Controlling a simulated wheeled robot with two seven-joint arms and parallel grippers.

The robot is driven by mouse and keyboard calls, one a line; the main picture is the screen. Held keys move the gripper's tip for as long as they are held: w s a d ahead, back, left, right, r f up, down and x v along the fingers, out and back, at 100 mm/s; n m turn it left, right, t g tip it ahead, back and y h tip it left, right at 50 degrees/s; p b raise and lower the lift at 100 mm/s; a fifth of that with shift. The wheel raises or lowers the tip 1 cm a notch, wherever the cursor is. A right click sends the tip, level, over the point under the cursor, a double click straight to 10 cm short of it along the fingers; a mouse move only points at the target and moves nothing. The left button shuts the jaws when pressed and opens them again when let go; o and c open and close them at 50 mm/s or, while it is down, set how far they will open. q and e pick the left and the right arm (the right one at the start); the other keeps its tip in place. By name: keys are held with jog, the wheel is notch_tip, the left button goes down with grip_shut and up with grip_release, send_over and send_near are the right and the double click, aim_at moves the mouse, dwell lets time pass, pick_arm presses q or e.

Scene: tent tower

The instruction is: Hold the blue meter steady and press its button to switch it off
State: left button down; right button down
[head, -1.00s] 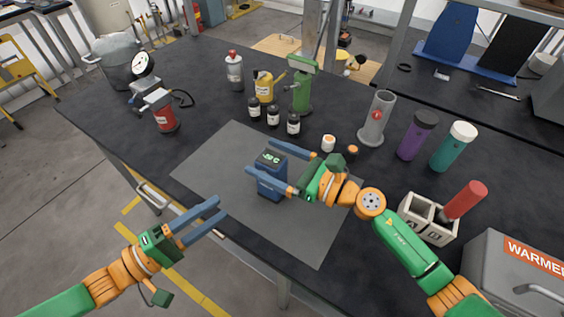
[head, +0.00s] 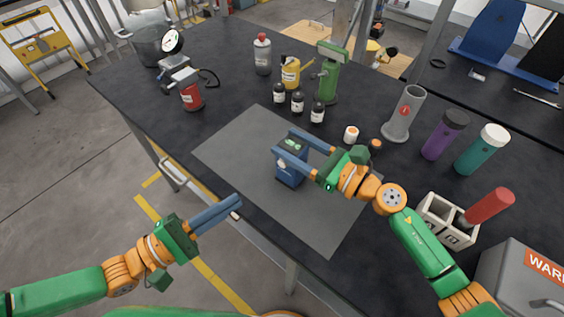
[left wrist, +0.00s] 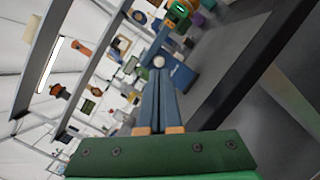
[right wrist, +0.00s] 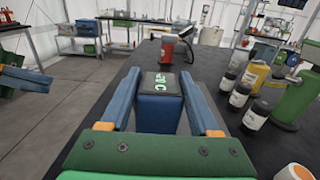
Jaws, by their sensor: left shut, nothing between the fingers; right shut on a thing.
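The blue meter (head: 291,172) stands on the grey mat, its top display lit with green characters. My right gripper (head: 298,151) is shut on the meter, one finger along each side. In the right wrist view the meter (right wrist: 159,106) sits between both fingers. My left gripper (head: 238,203) is shut and empty, apart from the meter, to its left off the table's front edge. In the left wrist view its closed fingers point towards a blue body (left wrist: 184,76), apparently the meter, with a pale round spot (left wrist: 158,62) that may be its button.
The mat (head: 235,152) is otherwise clear. Behind it stand several dark bottles (head: 298,103), a yellow can (head: 291,73) and a green device (head: 329,75).

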aim_at(281, 165)
pick_arm(q)
jog(key=s+n+y, duration=0.1)
jog(key=n, duration=0.3)
jog(key=s+a+n+t+y, duration=0.1)
jog(key=n, duration=0.3)
jog(key=s+n+t+y, duration=0.1)
jog(key=n, duration=0.3)
jog(key=shift+a+f, duration=0.25)
jog(key=shift+a, duration=0.15)
jog(key=x, duration=1.4)
jog(key=shift+d, duration=0.1)
